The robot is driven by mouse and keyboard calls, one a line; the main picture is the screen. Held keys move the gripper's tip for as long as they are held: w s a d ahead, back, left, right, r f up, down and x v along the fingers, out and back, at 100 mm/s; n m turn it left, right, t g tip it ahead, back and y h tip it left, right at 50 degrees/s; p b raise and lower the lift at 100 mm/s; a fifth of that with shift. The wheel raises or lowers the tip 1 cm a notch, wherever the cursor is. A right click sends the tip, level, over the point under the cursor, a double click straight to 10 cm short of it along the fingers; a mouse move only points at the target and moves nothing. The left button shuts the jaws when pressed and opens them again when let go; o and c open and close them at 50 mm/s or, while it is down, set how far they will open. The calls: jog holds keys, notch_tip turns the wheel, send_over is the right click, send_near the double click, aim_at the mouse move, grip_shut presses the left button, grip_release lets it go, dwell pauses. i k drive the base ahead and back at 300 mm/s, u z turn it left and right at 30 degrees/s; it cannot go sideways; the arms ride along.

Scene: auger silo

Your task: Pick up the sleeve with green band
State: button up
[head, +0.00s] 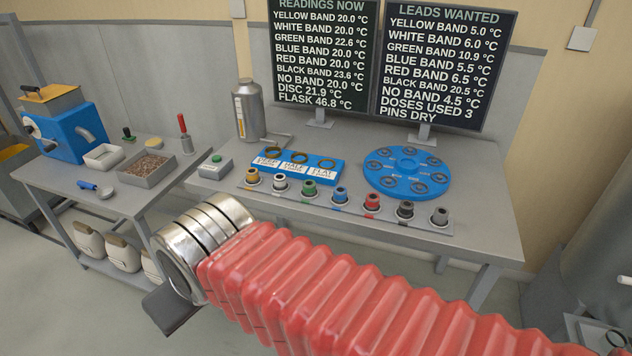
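The sleeve with green band (309,189) stands on a strip at the front of the grey bench, third from the left in a row of small sleeves. The sleeve with white band (280,183) is to its left and the sleeve with blue band (340,195) to its right. My arm's red bellows and metal rings cross the foreground below the row. A dark part of my gripper (172,310) shows beyond the rings at lower left, well apart from the sleeves. Its fingertips are hidden, so its opening cannot be told.
A blue tray (335,168) with rings and a round blue disc (407,172) lie behind the sleeves. A metal flask (248,110) stands at back left. Two dark boards (440,70) rise behind. A side table (118,195) with trays and a blue machine (72,130) is at left.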

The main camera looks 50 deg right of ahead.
aim_at(309, 184)
jog(key=z, duration=0.4)
jog(key=i, duration=0.7)
jog(key=z, duration=0.6)
jog(key=i, duration=0.55)
jog(key=z, duration=0.2)
